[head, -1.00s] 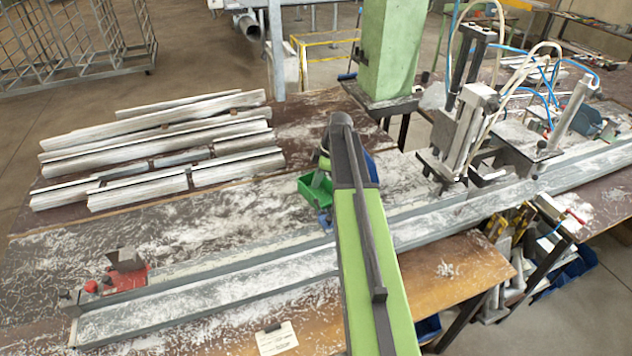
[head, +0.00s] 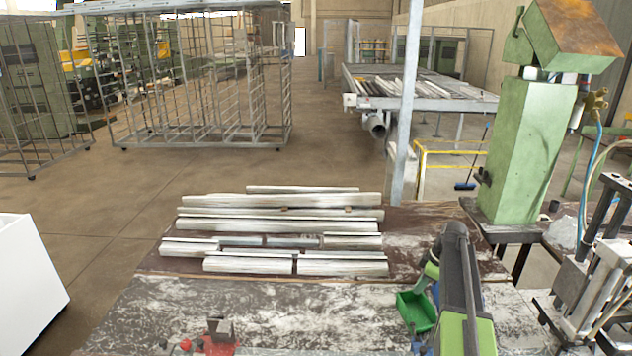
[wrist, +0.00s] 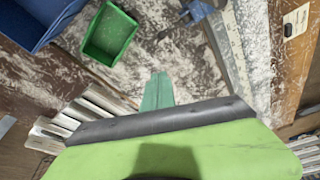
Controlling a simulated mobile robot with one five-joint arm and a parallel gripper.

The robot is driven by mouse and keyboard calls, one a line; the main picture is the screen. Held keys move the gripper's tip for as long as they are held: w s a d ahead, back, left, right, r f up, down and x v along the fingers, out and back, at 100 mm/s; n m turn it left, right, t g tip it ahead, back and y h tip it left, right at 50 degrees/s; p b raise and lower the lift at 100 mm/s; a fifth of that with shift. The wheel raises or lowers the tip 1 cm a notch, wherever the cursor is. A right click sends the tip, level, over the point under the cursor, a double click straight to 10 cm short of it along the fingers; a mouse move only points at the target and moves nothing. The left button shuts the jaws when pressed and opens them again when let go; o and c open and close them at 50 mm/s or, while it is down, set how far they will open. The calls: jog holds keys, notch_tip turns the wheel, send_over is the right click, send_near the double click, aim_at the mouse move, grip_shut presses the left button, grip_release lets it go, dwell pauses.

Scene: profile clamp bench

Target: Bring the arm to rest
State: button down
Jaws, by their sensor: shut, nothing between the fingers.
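My arm (head: 462,285), a green link with a dark strip along its top, reaches up at the lower right of the head view, over the bench. My gripper (wrist: 158,80) shows in the wrist view as narrow teal fingers, shut and empty above the dusty bench top. Its base is hidden behind my green link, which crosses the lower part of that view. In the head view I cannot make out the gripper. A green bin (head: 416,311) stands just left of my arm; it also shows in the wrist view (wrist: 108,35).
Several pale metal profiles (head: 280,212) lie on the bench (head: 270,297). A red clamp stop (head: 218,344) is at the bottom edge. A green column (head: 522,160) and clamp unit (head: 590,285) stand right. A blue bin (wrist: 38,22) is left of the green bin.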

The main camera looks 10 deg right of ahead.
jog(key=s+a+m+h, duration=0.1)
jog(key=s+a+m, duration=0.35)
jog(key=a, duration=0.55)
jog(key=s+a+m+g+h, duration=0.1)
jog(key=s+a+m, duration=0.2)
jog(key=s+a, duration=0.45)
jog(key=s+a+m+h, duration=0.1)
jog(key=s+a+m, duration=0.25)
jog(key=a, duration=0.75)
jog(key=shift+g, duration=0.4)
jog(key=f+b, duration=0.9)
jog(key=s+f+b, duration=0.1)
jog(key=f+b, duration=0.3)
jog(key=f, duration=0.1)
jog(key=shift+d+f, duration=0.1)
jog(key=shift+d, duration=0.05)
